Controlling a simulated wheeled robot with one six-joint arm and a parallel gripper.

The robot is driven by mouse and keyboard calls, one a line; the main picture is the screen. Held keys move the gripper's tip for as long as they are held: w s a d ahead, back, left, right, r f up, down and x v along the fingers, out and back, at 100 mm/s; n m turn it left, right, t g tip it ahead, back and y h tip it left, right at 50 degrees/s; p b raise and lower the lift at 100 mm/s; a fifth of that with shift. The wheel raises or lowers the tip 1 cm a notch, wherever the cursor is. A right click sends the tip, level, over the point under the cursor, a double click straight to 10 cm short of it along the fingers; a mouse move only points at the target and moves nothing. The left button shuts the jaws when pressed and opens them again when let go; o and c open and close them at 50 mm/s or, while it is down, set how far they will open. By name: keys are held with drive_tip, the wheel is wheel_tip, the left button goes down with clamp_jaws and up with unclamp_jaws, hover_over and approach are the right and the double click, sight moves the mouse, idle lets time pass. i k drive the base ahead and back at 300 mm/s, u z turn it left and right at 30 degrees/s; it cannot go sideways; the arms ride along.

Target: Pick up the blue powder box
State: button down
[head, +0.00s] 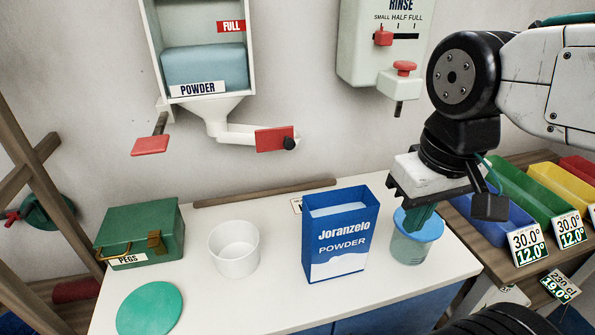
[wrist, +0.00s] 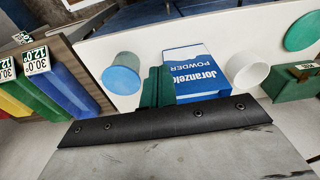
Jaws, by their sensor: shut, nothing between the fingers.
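The blue powder box (head: 338,240), labelled "Joranzelo POWDER", stands upright on the white counter. Its open top shows pale blue contents. The box also shows in the wrist view (wrist: 195,72), just right of my fingers. My gripper (head: 418,222) is shut and empty, its green fingers pointing down to the right of the box in the head view. In that view the fingers overlap a jar with a blue lid (head: 410,250); whether they touch it I cannot tell. In the wrist view my fingers (wrist: 157,85) appear between the jar and the box, partly covering the box's edge.
A white tub (head: 234,249), a green pegs box (head: 142,235) and a green disc (head: 150,308) stand left of the powder box. A wooden rod (head: 262,193) lies along the back. Coloured bins (head: 530,195) are at the right. A powder dispenser (head: 205,65) hangs above.

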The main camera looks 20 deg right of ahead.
sight(336, 237)
drive_tip(key=z, duration=0.9)
drive_tip(key=k, duration=0.35)
drive_tip(key=u, duration=0.3)
